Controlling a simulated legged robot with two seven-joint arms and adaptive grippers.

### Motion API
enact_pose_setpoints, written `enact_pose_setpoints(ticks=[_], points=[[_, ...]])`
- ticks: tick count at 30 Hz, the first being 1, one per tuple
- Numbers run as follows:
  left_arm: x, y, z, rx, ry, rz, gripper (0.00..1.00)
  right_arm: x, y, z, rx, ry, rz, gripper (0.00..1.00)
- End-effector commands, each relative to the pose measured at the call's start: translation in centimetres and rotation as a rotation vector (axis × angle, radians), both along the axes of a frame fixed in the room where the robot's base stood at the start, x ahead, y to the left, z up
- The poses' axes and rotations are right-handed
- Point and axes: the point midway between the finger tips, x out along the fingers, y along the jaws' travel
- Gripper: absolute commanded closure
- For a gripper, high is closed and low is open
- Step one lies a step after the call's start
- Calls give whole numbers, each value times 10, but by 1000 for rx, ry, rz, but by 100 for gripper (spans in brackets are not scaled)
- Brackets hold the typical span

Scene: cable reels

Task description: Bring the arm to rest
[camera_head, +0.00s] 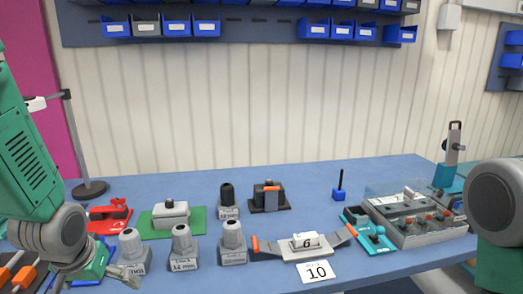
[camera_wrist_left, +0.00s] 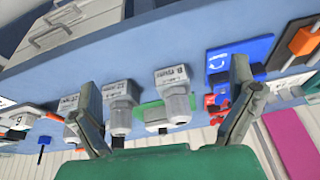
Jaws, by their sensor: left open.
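My left gripper (camera_head: 98,274) is at the lower left of the head view, over the near left edge of the blue workbench (camera_head: 225,272). In the left wrist view my left gripper (camera_wrist_left: 163,76) has its two fingers spread wide. No object sits between the fingertips, and grey cable glands (camera_wrist_left: 174,95) show beyond them. The gripper hides part of the bench's left corner in the head view. A rounded dark part of my right arm (camera_head: 495,200) shows at the right edge, but my right gripper is out of the picture.
Several grey glands (camera_head: 183,245) stand close to the left gripper. Blue bins (camera_head: 205,28) hang above.

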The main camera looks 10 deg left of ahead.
Motion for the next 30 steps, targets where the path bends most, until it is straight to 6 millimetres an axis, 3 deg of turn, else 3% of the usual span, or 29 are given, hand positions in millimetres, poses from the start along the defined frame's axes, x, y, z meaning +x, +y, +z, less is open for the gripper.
enact_pose_setpoints(ticks=[8,11,15,19,24,30], points=[[-35,-18,-90,9,76,-71,0,-1,0,-24,0,1,0,60],[-55,-27,-135,5,117,-105,0,-1,0,-36,0,1,0,60],[-105,-46,-216,-10,191,-173,0,-1,0,-59,0,1,0,60],[-158,-65,-276,-34,252,-231,0,-1,0,-77,0,1,0,60],[-203,-80,-313,-59,294,-271,0,-1,-1,-89,0,1,0,60],[-215,-84,-320,-67,304,-282,0,-1,-1,-90,0,1,0,60]])
